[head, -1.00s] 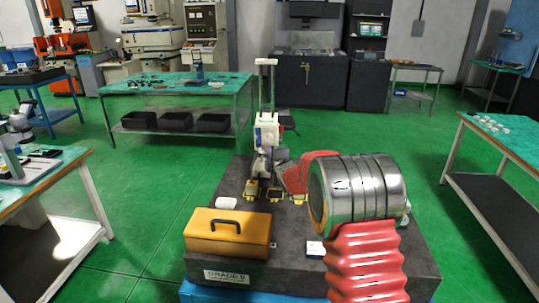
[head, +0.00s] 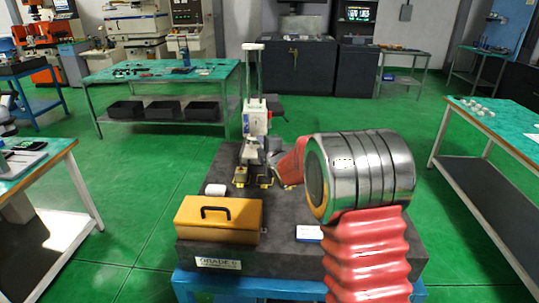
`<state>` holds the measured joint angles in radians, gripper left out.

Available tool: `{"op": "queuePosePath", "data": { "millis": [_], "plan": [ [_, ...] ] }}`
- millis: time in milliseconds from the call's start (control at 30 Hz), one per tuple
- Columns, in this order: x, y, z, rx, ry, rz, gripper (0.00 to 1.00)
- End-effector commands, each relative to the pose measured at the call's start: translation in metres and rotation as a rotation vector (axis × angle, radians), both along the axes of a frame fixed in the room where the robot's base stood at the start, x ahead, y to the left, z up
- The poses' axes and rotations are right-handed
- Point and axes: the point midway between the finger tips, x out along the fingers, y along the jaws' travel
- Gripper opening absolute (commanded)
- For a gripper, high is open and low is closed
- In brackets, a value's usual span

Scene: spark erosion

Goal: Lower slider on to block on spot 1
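The height gauge stands at the back of the dark granite plate (head: 330,257). Its pale column (head: 254,75) rises upright and its white slider (head: 256,118) sits partway up. Below it, yellow-marked spots lie on the plate; a small grey block (head: 240,174) appears to stand on the left one. The slider looks above the block, but I cannot tell the gap. My red wrist link (head: 292,161) reaches in from the right beside the gauge's foot. My large silver joint hides much of that side.
A yellow case (head: 219,220) with a black handle sits at the plate's front left. A white item (head: 216,190) lies behind it, and a small white-topped blue item (head: 309,233) lies at front centre. Work tables stand left, right and behind, with green floor between.

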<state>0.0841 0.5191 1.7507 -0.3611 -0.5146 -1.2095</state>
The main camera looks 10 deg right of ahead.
Motion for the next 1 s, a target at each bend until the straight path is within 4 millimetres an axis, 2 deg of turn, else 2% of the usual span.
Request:
{"op": "queuePosePath", "data": {
  "millis": [600, 800, 1000],
  "plan": [
    [-0.080, -0.008, 0.015, 0.000, 0.003, -0.001, 0.28],
    [-0.091, -0.009, 0.017, -0.001, 0.004, -0.001, 0.28],
    [-0.092, -0.009, 0.017, -0.001, 0.004, -0.001, 0.28]
  ]
}}
